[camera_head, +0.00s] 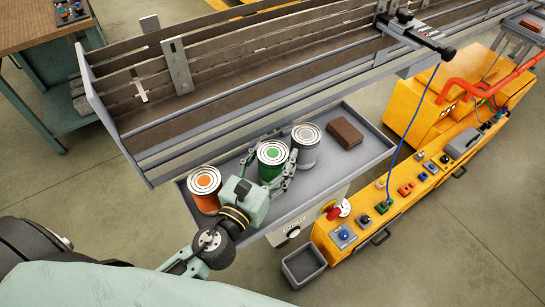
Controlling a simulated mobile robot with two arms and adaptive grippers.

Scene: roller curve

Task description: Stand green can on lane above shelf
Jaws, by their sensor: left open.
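The green can (271,162) stands upright on the grey shelf (309,193), between an orange can (205,188) on its left and a grey can (305,145) on its right. My left gripper (271,166) reaches in from the lower left, with its open fingers on either side of the green can. I cannot tell whether the fingers touch it. The lane (225,92) runs above and behind the shelf, with metal side rails, and its near end looks empty. My right gripper is not in view.
A brown block (345,133) lies on the shelf right of the cans. A yellow control console (378,205) with buttons stands at the right, a grey bin (304,266) on the floor below. Upright metal plates (177,66) stand along the lane's far rail.

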